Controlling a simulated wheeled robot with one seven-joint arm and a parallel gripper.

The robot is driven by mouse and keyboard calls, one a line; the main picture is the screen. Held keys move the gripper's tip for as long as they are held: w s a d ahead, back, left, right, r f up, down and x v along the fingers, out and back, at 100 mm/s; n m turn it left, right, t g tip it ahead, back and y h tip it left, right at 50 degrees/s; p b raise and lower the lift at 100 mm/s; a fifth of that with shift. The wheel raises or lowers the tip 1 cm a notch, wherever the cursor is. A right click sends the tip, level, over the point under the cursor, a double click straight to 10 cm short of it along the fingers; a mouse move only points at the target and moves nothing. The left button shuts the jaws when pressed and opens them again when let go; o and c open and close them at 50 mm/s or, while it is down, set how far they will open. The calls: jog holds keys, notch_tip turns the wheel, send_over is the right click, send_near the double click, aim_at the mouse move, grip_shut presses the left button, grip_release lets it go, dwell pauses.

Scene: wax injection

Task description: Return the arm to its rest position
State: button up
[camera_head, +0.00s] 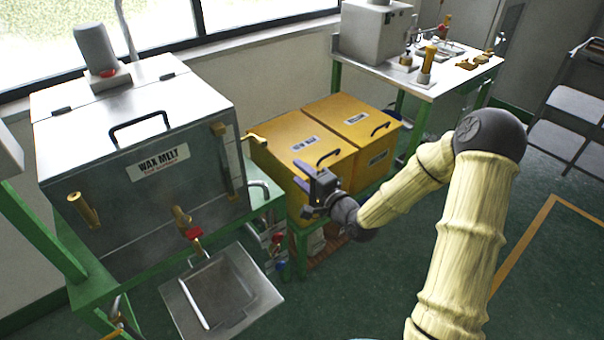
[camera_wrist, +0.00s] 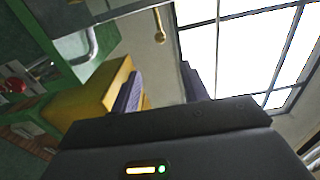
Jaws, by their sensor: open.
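My arm reaches in from the lower right of the head view, wrapped in a cream cover with a dark elbow joint. My gripper (camera_head: 305,178) is at its end, in front of the yellow boxes and right of the wax melt tank (camera_head: 150,205). In the wrist view the gripper's two purple fingers (camera_wrist: 160,92) stand well apart. Nothing shows between them. The wrist view looks past the fingers toward the wall and the bright window (camera_wrist: 245,45).
Two yellow lidded bins (camera_head: 288,133) stand close behind my gripper. A metal tray (camera_head: 222,292) sits below the tank's tap. A white-topped bench (camera_head: 440,85) with brass parts is at the back. Open green floor (camera_head: 400,262) lies around my arm.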

jog(key=s+d+f+n+g+h, duration=0.4)
jog(key=s+f+n+g+h, duration=0.1)
jog(key=s+n+g+h, duration=0.15)
jog(key=s+d+r+n+g+h, duration=0.2)
jog(key=s+d+g, duration=0.1)
jog(key=s, duration=0.5)
jog(key=s+d+r+n+g+h, duration=0.2)
jog(key=s+d+n+g, duration=0.1)
jog(key=s, duration=0.4)
jog(key=w+p+v, duration=0.1)
jog(key=p+v, duration=1.3)
jog(key=shift+w+d+r, duration=0.2)
jog(key=shift+r, duration=0.1)
jog(key=shift+f+y, duration=0.1)
jog(key=shift+y, duration=0.15)
